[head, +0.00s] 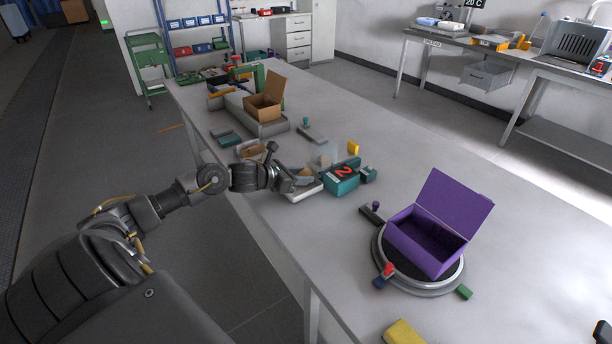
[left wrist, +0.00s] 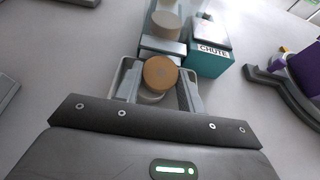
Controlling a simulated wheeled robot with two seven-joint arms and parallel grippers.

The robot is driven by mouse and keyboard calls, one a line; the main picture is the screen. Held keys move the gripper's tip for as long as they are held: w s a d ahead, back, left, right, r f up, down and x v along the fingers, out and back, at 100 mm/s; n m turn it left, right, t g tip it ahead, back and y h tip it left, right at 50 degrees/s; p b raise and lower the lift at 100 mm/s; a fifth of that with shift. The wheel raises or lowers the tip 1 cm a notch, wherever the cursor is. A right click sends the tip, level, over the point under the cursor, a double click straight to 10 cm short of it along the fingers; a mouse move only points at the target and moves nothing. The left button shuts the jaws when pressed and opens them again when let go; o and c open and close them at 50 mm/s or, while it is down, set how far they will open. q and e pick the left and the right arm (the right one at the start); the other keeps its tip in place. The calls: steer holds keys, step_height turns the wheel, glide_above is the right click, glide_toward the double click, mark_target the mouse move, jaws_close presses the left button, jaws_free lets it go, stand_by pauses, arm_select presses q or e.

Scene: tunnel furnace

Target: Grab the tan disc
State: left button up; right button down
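The tan disc (left wrist: 160,72) lies between the two fingers of my left gripper (left wrist: 158,92) in the left wrist view. A gap shows between the disc and each finger, so the gripper looks open around it. A paler round piece shows just under the disc, within a light-rimmed tray. In the head view my left gripper (head: 293,181) is low over the table, beside the teal box (head: 342,179) with a red 2. The tan disc (head: 305,172) shows only in part there.
A paler disc (left wrist: 165,22) sits on the chute beyond, beside the teal box marked CHUTE (left wrist: 208,52). A purple open box (head: 422,250) stands on a round turntable (head: 430,289) to the right. A cardboard box (head: 263,108) stands farther back.

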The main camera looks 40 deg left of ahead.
arm_select(q)
steer(key=shift+c, duration=1.4)
arm_select(e)
steer(key=shift+d, duration=0.1)
arm_select(q)
steer(key=shift+r, duration=0.1)
arm_select(e)
steer(key=shift+f, duration=0.1)
